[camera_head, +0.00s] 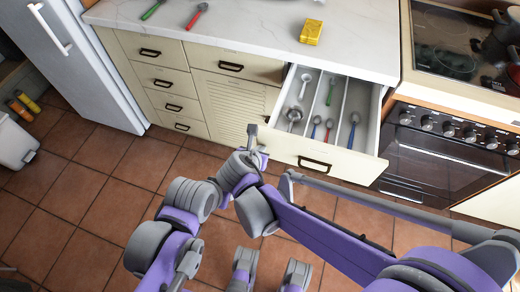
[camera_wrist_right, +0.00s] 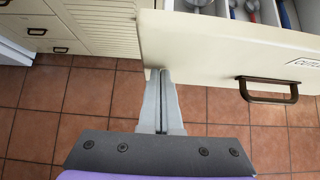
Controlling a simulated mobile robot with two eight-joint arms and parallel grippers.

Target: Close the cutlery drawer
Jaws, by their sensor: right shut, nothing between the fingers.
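The cutlery drawer (camera_head: 343,172) is pulled open from the cream cabinet and holds several spoons and other utensils in a divided white tray. Its front has a dark handle (camera_head: 314,163), which also shows in the right wrist view (camera_wrist_right: 268,90). A partly cut-off label (camera_wrist_right: 304,63) is on the front. My right gripper (camera_head: 252,132) is at the left end of the drawer front. In the right wrist view its two fingers (camera_wrist_right: 160,73) are together and empty, with the tips at the front's lower left corner. I cannot tell if they touch it. My left gripper is not in view.
A stove with an oven (camera_head: 440,150) stands to the right, close to the drawer. Shut drawers (camera_head: 160,90) and a fridge (camera_head: 75,60) are to the left. The tiled floor in front is open.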

